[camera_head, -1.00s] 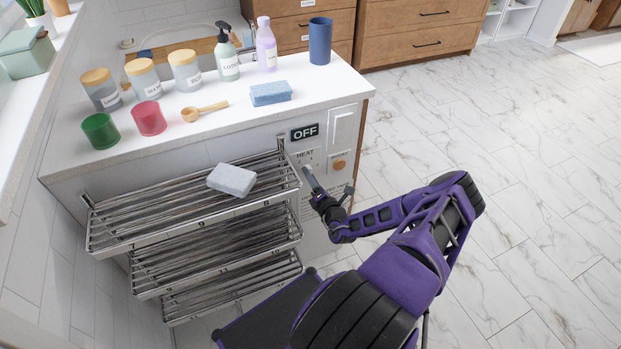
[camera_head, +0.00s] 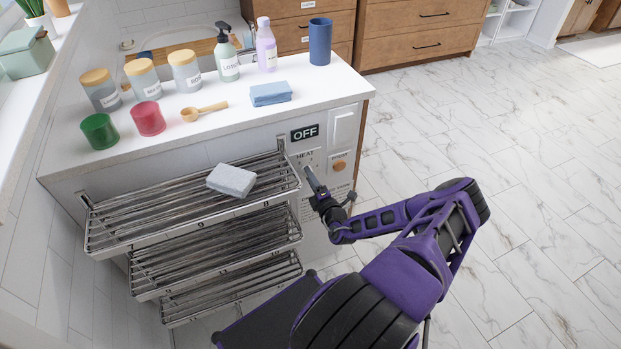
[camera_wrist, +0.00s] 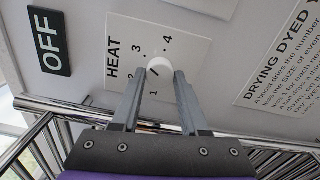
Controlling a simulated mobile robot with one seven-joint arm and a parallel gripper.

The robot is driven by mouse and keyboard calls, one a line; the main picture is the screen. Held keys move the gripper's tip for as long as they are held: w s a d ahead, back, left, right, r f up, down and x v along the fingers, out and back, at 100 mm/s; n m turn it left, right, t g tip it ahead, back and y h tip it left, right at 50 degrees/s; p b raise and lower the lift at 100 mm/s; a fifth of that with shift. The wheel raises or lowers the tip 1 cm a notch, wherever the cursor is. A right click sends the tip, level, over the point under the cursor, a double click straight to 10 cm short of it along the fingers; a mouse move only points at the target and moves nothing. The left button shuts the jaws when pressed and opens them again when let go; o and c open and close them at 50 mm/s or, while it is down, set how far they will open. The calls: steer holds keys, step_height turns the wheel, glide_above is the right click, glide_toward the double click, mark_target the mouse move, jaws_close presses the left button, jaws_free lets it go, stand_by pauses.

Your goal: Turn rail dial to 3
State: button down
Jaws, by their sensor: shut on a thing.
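The rail dial (camera_wrist: 159,64) is a small round white knob on a white plate marked HEAT (camera_wrist: 117,57), with numbers 1 to 4 around it. My gripper (camera_wrist: 162,73) has its two fingers on either side of the dial, shut on it. A short dark mark shows between the fingers near the dial's lower left edge; I cannot tell exactly which number it points to. In the head view my gripper (camera_head: 307,170) reaches the front panel below the OFF display (camera_head: 305,133), and its fingers hide the dial.
The metal rail rack (camera_head: 215,252) sticks out left of my gripper, with a pale sponge (camera_head: 232,180) on its top shelf. A round wooden knob (camera_head: 339,165) sits close on the right. The floor to the right is clear.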

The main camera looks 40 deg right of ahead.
steer(key=shift+c, duration=2.1)
jaws_free()
steer(key=p+v, duration=0.1)
steer(key=v, duration=1.6)
steer(key=shift+s, duration=0.25)
